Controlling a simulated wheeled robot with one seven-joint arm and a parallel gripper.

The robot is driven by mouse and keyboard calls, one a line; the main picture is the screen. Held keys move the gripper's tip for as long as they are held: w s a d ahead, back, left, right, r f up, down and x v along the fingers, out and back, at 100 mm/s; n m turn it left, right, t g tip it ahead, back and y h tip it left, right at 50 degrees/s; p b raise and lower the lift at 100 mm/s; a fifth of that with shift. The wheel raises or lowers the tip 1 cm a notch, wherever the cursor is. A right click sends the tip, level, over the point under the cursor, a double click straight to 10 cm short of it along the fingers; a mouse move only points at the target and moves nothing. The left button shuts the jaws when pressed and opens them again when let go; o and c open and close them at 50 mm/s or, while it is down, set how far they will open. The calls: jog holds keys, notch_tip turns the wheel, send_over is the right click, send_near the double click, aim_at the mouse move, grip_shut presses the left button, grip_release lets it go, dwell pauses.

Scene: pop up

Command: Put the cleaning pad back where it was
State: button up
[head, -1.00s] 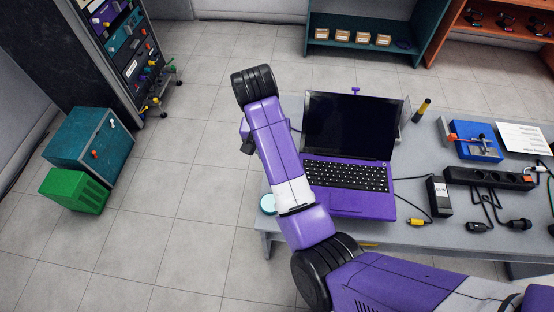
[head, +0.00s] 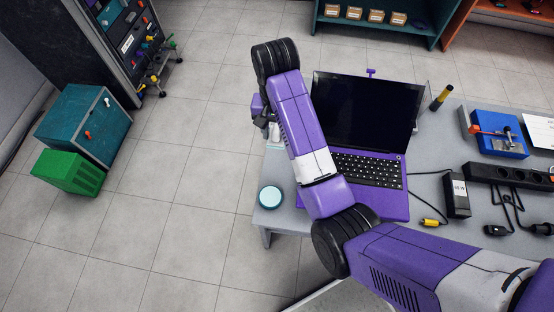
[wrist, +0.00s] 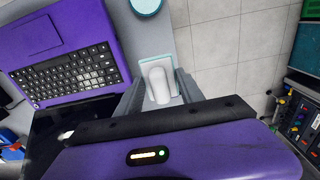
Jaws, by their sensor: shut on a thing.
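The cleaning pad (wrist: 158,82) looks like a small pale pad with a rounded white grip. It sits between the two grey fingers of my gripper (wrist: 158,96) in the wrist view, and the fingers are shut on it. In the head view my gripper (head: 266,124) is at the left edge of the table, beside the laptop, mostly hidden behind my forearm. A bit of white shows there below it. I cannot tell whether the pad touches the table.
An open purple laptop (head: 367,185) stands right of my gripper. A round teal-topped tin (head: 271,197) sits at the table's front left corner. A charger (head: 456,195), power strip (head: 505,175) and blue device (head: 497,133) lie farther right. Clear floor lies left of the table (head: 285,220).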

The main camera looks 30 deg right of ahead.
aim_at(277, 161)
notch_tip(277, 161, down, 13)
jog(key=shift+f+b, duration=0.2)
jog(key=shift+b, duration=0.15)
jog(key=shift+f, duration=0.1)
jog(key=o, duration=1.2)
notch_tip(277, 161, up, 12)
jog(key=shift+a+r, duration=0.1)
dwell(0.3)
